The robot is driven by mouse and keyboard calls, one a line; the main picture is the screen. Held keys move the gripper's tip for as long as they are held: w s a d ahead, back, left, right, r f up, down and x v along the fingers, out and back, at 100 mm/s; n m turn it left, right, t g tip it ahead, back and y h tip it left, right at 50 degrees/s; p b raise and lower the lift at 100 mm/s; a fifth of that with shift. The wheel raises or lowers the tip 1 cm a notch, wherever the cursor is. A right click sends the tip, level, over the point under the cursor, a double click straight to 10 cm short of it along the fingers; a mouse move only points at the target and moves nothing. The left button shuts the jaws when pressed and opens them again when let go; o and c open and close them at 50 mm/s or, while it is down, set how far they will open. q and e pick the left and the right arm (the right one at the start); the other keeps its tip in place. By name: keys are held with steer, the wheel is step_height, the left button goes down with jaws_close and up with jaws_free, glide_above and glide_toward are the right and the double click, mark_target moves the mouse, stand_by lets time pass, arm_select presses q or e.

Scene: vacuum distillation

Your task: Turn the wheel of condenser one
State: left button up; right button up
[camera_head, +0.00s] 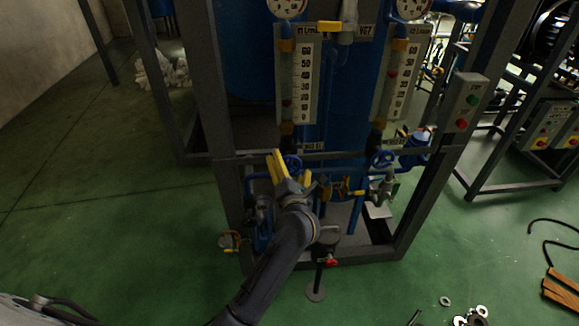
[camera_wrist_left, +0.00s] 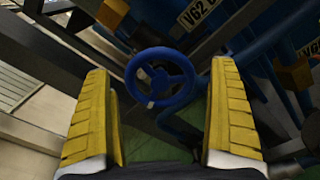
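A blue handwheel (camera_head: 294,159) is low on the rig under the left flow gauge, partly covered by my left gripper in the head view. A second blue handwheel (camera_head: 383,158) is under the right gauge. I cannot read which one belongs to condenser one. My left gripper (camera_head: 290,168) is open, with its yellow fingers pointing at the left wheel. In the left wrist view, the spoked blue wheel (camera_wrist_left: 160,78) shows in the gap between the open fingers. Nothing is gripped, and I cannot tell any contact with the wheel. My right gripper is not in view.
Dark frame posts (camera_head: 225,130) and a crossbar stand close around the wheels. A left gauge panel (camera_head: 297,80) is above. A small stand with a red valve (camera_head: 330,262) is in front. A button box (camera_head: 467,105) is on the right post.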

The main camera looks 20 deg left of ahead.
arm_select(q)
steer(key=c, duration=1.2)
steer(key=shift+n, duration=1.2)
steer(key=o, duration=1.3)
steer(key=v, duration=1.2)
